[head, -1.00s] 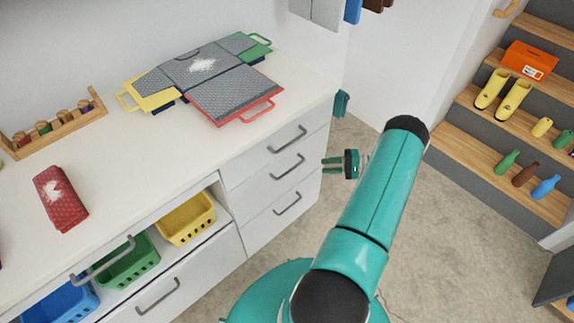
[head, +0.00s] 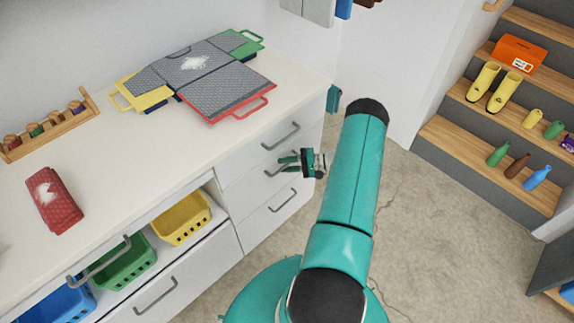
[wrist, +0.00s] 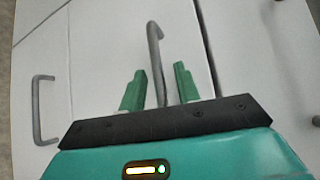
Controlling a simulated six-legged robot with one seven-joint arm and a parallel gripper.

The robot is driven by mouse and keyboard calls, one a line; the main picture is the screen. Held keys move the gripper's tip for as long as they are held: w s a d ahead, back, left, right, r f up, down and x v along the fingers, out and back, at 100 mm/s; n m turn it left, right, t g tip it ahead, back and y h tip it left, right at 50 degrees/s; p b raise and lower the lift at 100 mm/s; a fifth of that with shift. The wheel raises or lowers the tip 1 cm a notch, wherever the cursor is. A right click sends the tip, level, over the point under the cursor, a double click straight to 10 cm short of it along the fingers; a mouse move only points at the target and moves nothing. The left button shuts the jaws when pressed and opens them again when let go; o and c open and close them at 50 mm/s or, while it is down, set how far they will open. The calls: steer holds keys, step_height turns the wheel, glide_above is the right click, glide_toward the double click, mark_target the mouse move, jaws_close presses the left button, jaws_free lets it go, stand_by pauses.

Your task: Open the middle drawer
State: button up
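The middle drawer (head: 247,187) is the second of three stacked white drawers at the cabinet's right end, and it looks closed. Its grey bar handle (head: 270,174) is partly covered by my gripper (head: 284,161) in the head view. In the wrist view, the green fingers of my gripper (wrist: 160,88) are open, one on each side of the grey handle (wrist: 155,45). I see a gap between each finger and the bar. The lower end of the handle is hidden behind the gripper body.
The top drawer handle (head: 281,137) and bottom drawer handle (head: 282,200) sit above and below. Open floor (head: 400,240) lies right of the cabinet, before wooden steps (head: 490,165). A yellow basket (head: 181,218) stands in the shelf to the left.

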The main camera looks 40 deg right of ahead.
jaws_close()
steer(key=shift+s, duration=0.1)
steer(key=s+d, duration=0.1)
steer(key=s, duration=2.8)
jaws_free()
steer(key=v, duration=1.4)
